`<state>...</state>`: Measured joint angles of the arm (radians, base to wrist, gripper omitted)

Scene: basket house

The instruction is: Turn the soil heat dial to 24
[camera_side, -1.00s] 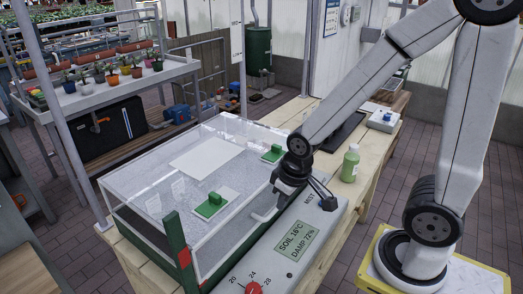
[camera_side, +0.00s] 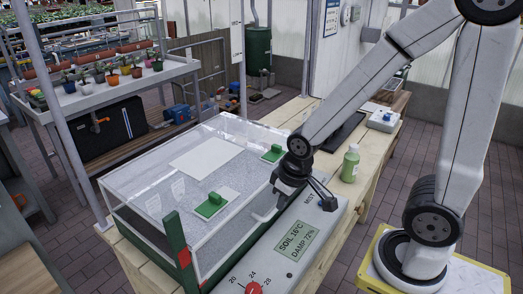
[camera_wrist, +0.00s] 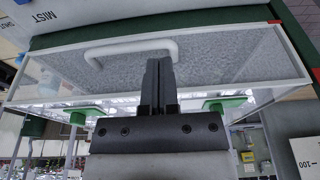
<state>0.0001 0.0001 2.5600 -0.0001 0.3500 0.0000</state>
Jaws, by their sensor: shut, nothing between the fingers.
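The dial is not in the wrist view.
The clear-lidded case (camera_side: 150,215), with green-handled pieces on top, stands left of the panel. A green bottle (camera_side: 350,163) stands on the wooden bench beyond my gripper. A blue-topped device (camera_side: 384,120) lies farther back. The space above the panel towards the dial looks free.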

